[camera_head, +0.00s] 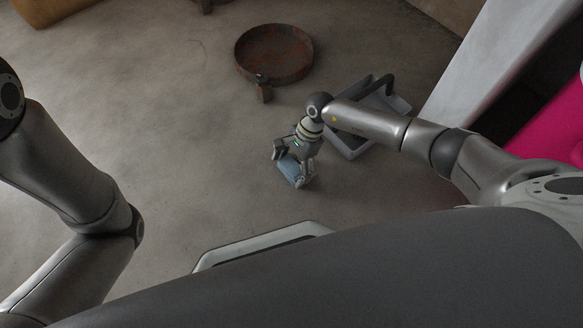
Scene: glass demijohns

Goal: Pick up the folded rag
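The folded rag (290,168) is a small blue-grey bundle low over or on the concrete floor, near the middle of the camera_head view. My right gripper (291,166) points down at it, with one finger at its upper left and the other at its right side. The fingers are apart with the rag between them. I cannot tell whether they press on it or whether the rag is clear of the floor. Part of the rag is hidden by the gripper. My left gripper is out of view; only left arm links show.
A grey bin (352,147) with a dark bent object stands right behind my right forearm. A round rusty pan (274,54) lies farther back, with a small brown block (264,91) at its front. A pale slanted panel (490,75) and a magenta surface (552,130) are at right. The floor left of the rag is clear.

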